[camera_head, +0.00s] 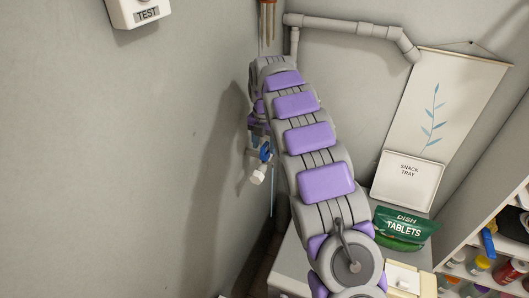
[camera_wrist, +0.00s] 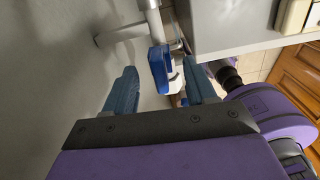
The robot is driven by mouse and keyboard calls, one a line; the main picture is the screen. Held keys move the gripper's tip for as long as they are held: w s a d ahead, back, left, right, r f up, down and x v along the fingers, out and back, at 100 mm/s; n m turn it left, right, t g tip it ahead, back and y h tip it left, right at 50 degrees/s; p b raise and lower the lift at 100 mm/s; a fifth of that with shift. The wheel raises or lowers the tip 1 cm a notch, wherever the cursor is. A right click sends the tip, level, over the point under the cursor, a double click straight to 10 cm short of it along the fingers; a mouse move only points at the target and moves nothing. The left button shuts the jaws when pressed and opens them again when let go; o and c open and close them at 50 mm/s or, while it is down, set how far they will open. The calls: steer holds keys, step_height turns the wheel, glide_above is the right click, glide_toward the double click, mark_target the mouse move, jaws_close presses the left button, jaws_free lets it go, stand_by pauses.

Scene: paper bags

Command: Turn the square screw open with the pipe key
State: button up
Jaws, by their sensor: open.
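My gripper (camera_wrist: 159,72) is open, with its two blue-grey fingers spread in the wrist view. A blue rounded piece (camera_wrist: 160,68) stands between and just beyond the fingertips, apparently ungripped. It joins a white pipe-like part (camera_wrist: 153,20) above; I cannot tell whether this is the pipe key or a valve fitting. In the head view a small blue part (camera_head: 265,152) and a white cylinder (camera_head: 258,175) show by the wall, left of my arm. My gripper is mostly hidden there behind my arm. I cannot make out the square screw in either view.
A grey pipe (camera_head: 340,24) runs along the back wall. A white snack tray (camera_head: 407,185) and green dish tablets bag (camera_head: 405,230) stand right of my arm. Shelves (camera_head: 490,265) hold jars at the far right. A grey counter edge (camera_wrist: 250,43) lies near the right finger.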

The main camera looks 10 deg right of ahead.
steer(key=shift+o, duration=1.2)
steer(key=shift+r+p, duration=1.1)
steer(key=shift+r, duration=1.9)
steer(key=shift+r, duration=1.25)
step_height(320, 180, up, 9)
steer(key=p, duration=0.8)
glide_above(264, 145)
steer(key=shift+w+d+r, duration=0.1)
steer(key=shift+w+r, duration=0.05)
steer(key=shift+r, duration=0.05)
steer(key=shift+b, duration=0.3)
